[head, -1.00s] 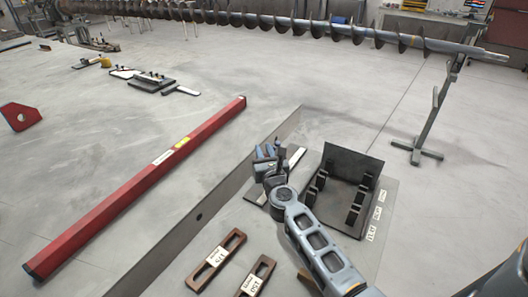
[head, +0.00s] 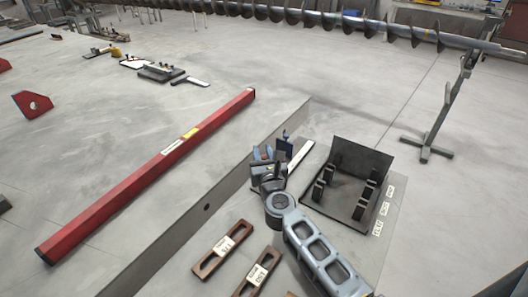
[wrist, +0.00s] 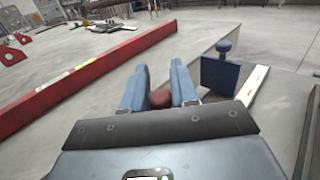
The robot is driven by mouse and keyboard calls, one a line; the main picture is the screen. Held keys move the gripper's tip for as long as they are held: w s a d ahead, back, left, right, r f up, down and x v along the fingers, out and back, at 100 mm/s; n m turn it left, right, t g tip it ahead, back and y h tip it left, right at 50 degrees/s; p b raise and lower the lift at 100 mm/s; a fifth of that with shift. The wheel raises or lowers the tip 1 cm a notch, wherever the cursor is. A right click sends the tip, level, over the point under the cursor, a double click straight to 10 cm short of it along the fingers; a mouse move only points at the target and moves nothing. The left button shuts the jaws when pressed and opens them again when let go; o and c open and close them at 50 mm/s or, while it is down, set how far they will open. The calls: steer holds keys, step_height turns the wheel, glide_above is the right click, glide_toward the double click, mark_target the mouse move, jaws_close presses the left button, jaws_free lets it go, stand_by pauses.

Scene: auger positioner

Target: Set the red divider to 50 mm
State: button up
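A dark red knob (wrist: 160,98), apparently on the red divider, shows in the wrist view between the fingers of my gripper (wrist: 160,75). The fingers stand apart on either side of it; whether both press on it I cannot tell. The rest of the red divider is hidden behind my gripper. A blue plate (wrist: 220,72) with a round knob stands upright just right of the fingers, beside a long white strip (wrist: 250,88) that may be a scale. In the head view my gripper (head: 262,160) is low by the blue plate (head: 284,146) and the white strip (head: 299,158). No scale reading is legible.
A long red beam (head: 150,174) lies left of a low grey rail (head: 207,206). A black cradle (head: 345,212) stands right of my arm. Slotted brown gauge blocks (head: 221,249) lie in front. A long auger (head: 390,32) on a stand (head: 438,120) crosses the back.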

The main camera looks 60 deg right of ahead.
steer(key=shift+o, duration=1.4)
steer(key=b+v, duration=0.1)
steer(key=v, duration=0.5)
steer(key=shift+s+a+f, duration=0.1)
steer(key=shift+s+a, duration=0.5)
steer(key=shift+a, duration=0.05)
